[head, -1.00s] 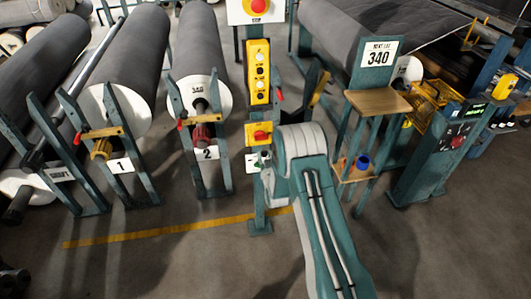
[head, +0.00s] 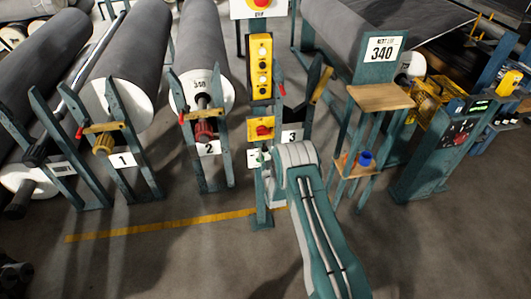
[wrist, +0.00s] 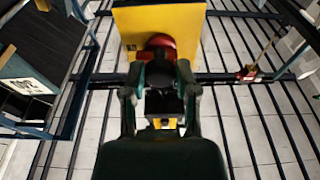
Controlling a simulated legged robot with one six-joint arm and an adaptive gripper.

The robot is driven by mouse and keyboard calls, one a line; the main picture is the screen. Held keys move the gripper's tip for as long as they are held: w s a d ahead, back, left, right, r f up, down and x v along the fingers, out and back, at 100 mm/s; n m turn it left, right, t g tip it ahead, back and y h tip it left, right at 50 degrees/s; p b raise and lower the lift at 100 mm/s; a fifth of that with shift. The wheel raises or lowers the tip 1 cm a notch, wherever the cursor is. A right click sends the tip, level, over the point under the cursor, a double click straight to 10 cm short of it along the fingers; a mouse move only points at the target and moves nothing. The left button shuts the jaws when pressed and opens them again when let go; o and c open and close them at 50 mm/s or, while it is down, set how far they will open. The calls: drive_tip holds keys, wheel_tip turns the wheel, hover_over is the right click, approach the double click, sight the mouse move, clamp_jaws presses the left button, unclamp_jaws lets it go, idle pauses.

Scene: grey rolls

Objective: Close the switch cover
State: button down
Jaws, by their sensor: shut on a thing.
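In the head view a yellow switch box (head: 252,126) with a red switch (head: 263,130) stands on a teal post, below a taller yellow button box. In the wrist view a yellow plate (wrist: 140,22) fills the top centre, with the rounded red part (wrist: 160,42) in front of it. My gripper (wrist: 160,72) has its two dark fingers on either side of the red part, shut on it. A dark block and a yellow edge show below, between the fingers. The fingers are hidden behind my arm in the head view. I cannot tell the cover's exact angle.
Large grey rolls (head: 125,50) on teal stands fill the left. A wooden-topped stand (head: 380,97) holding a blue cup (head: 364,158) is right of my arm, with a control console (head: 442,150) beyond. The floor around the yellow line (head: 160,228) is clear.

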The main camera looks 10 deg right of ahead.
drive_tip(key=shift+s+f, duration=0.1)
drive_tip(key=shift+f, duration=0.3)
drive_tip(key=shift+c, duration=1.8)
unclamp_jaws()
drive_tip(key=shift+f, duration=0.1)
drive_tip(key=shift+r, duration=0.2)
drive_tip(key=shift+r, duration=0.1)
drive_tip(key=s+f, duration=0.2)
drive_tip(key=s, duration=0.9)
drive_tip(key=shift+s+f, duration=0.15)
drive_tip(key=shift+s, duration=0.1)
drive_tip(key=shift+a, duration=0.1)
